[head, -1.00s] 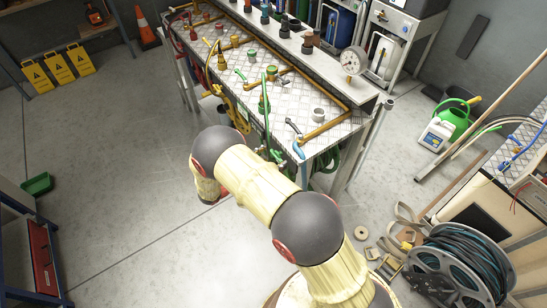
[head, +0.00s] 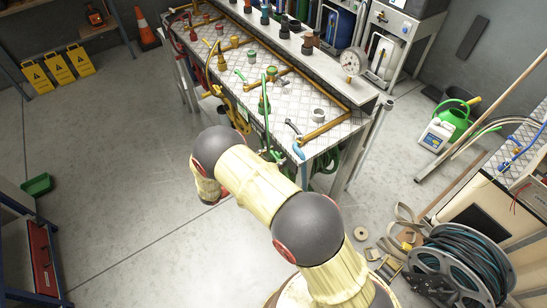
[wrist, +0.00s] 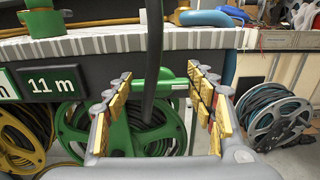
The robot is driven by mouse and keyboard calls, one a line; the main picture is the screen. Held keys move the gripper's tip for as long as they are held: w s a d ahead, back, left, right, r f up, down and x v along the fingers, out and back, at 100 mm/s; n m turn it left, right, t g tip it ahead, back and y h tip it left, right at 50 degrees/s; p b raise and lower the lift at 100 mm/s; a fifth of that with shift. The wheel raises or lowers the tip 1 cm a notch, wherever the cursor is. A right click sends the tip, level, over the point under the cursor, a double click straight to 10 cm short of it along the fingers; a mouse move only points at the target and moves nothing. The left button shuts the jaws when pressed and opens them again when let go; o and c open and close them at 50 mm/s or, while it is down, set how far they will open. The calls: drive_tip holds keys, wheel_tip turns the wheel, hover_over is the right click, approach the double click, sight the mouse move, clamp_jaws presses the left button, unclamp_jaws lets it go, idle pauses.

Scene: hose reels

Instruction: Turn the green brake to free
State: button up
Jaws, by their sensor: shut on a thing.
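In the wrist view, the green brake (wrist: 176,83) shows as a short green bar lying level in front of the green hose reel (wrist: 125,135). My gripper (wrist: 161,86) has its gold-padded fingers on either side of the bar and is shut on it. A dark hose hangs down in front of the bar's left part and hides some of it. In the head view my arm hides most of the gripper, and the green reel (head: 325,165) shows only partly under the bench end.
The metal-topped bench (head: 325,140) overhangs the reel; its edge (wrist: 150,40) crosses the wrist view. An "11 m" sign (wrist: 50,82) is at left, beside a yellow reel (wrist: 22,135). A grey reel (wrist: 275,115) stands at right.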

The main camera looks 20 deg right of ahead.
drive_tip(key=shift+n+p, duration=0.3)
drive_tip(key=shift+n, duration=0.1)
drive_tip(key=shift+c, duration=0.2)
drive_tip(key=n+p, duration=0.2)
drive_tip(key=n, duration=0.1)
drive_tip(key=shift+w+r+n, duration=0.1)
drive_tip(key=shift+n, duration=0.3)
drive_tip(key=n+p, duration=0.2)
drive_tip(key=n, duration=0.2)
drive_tip(key=shift+a+n, duration=0.1)
drive_tip(key=shift+n, duration=0.2)
drive_tip(key=n+p, duration=0.1)
drive_tip(key=n, duration=0.3)
drive_tip(key=shift+w, duration=0.1)
drive_tip(key=n, duration=0.3)
drive_tip(key=n+p, duration=0.1)
drive_tip(key=shift+f+n, duration=0.25)
drive_tip(key=shift+n, duration=0.05)
drive_tip(key=o, duration=1.1)
drive_tip(key=shift+o, duration=0.3)
drive_tip(key=shift+f, duration=0.1)
